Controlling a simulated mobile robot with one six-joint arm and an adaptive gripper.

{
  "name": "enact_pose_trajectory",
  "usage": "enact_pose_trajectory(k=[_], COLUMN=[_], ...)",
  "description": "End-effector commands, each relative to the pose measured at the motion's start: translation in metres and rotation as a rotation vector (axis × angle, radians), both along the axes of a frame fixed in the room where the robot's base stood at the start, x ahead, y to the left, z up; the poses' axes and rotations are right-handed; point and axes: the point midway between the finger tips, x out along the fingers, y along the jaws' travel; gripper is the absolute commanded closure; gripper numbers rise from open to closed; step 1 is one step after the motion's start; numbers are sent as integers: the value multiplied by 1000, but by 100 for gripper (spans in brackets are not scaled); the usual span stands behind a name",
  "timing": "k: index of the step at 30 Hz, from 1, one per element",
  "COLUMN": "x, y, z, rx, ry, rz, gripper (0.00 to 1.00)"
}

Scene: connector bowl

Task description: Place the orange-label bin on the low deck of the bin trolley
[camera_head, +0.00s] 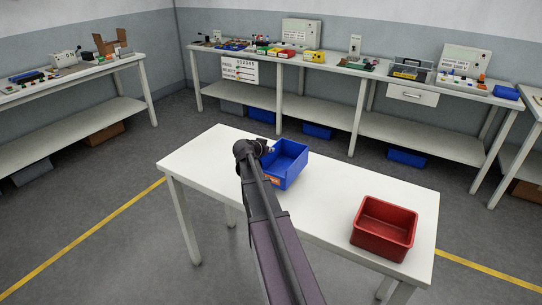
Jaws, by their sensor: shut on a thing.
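A blue bin (287,166) with an orange label (275,182) on its front stands on or just above the white table, left of its middle. It looks empty and upright. My gripper (266,147) is at the bin's left wall and shut on it; the fingers are small and partly hidden by my wrist. I cannot tell whether the bin's base touches the table. The bin trolley is not clearly in view.
The white table (335,215) also holds a red bin (384,226) at its right end. Long benches with tools and boxes line the back wall and the left side. Open grey floor with yellow lines (95,238) surrounds the table.

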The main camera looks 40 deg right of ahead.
Motion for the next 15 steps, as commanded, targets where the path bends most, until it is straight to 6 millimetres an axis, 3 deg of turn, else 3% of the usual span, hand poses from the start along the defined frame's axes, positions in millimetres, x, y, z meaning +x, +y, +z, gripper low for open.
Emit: enact_pose_trajectory(k=[15], x=[7], y=[-8], z=[-1], rx=[-1], ry=[1], rz=[2], gripper=[100])
